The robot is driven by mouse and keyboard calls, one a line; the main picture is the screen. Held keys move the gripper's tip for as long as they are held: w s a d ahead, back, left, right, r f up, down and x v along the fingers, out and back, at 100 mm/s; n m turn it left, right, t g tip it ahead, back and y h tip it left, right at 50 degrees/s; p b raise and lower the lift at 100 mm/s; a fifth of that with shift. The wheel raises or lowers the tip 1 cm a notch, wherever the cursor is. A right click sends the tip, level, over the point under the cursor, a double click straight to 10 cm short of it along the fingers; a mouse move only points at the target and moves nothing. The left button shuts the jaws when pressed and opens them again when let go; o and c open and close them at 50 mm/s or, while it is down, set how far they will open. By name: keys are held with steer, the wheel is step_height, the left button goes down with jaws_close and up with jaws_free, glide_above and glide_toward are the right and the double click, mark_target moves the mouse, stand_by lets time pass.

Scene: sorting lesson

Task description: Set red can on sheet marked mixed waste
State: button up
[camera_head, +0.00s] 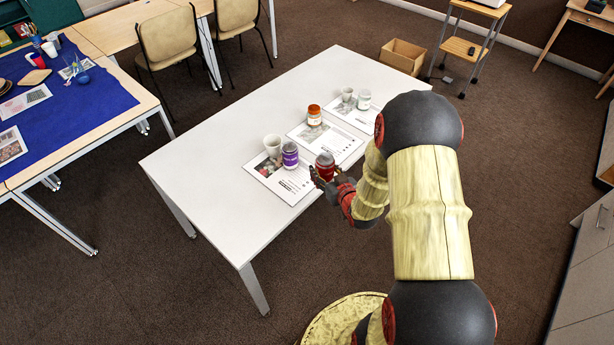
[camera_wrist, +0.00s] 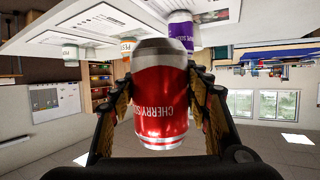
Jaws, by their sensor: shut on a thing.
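The red can (camera_head: 325,164) is in my gripper (camera_head: 322,178) at the near edge of the white table. In the wrist view the red can (camera_wrist: 161,98) sits upside down in the picture between both fingers of my gripper (camera_wrist: 160,110), which touch its sides. Its label reads "CHERRY". Three printed sheets lie in a row on the table: a near one (camera_head: 292,190), a middle one (camera_head: 340,151) and a far one (camera_head: 360,118). Their headings are too small to read, so I cannot tell which is marked mixed waste.
A purple can (camera_head: 290,155) and a pale cup (camera_head: 272,146) stand on the near sheet. An orange-and-white jar (camera_head: 314,115) stands on the middle sheet. A white-green can (camera_head: 364,100) and a cup (camera_head: 346,94) stand on the far sheet. The white table's (camera_head: 225,200) left end is bare.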

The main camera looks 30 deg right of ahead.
steer(key=w+f+b, duration=0.1)
steer(key=w+f, duration=0.1)
steer(key=w, duration=0.1)
steer(key=w+f+b, duration=0.1)
steer(key=w+f, duration=0.2)
steer(key=w, duration=0.1)
steer(key=w+f+b, duration=0.1)
steer(key=w+f, duration=0.2)
steer(key=w, duration=0.1)
steer(key=shift+d+f, duration=0.2)
steer(key=shift+f, duration=0.05)
steer(key=shift+w+f, duration=0.2)
steer(key=shift+f, duration=0.1)
steer(key=shift+f+b, duration=0.75)
steer(key=shift+f, duration=0.7)
steer(key=shift+f, duration=0.15)
steer(key=o, duration=0.8)
steer(key=shift+c, duration=0.2)
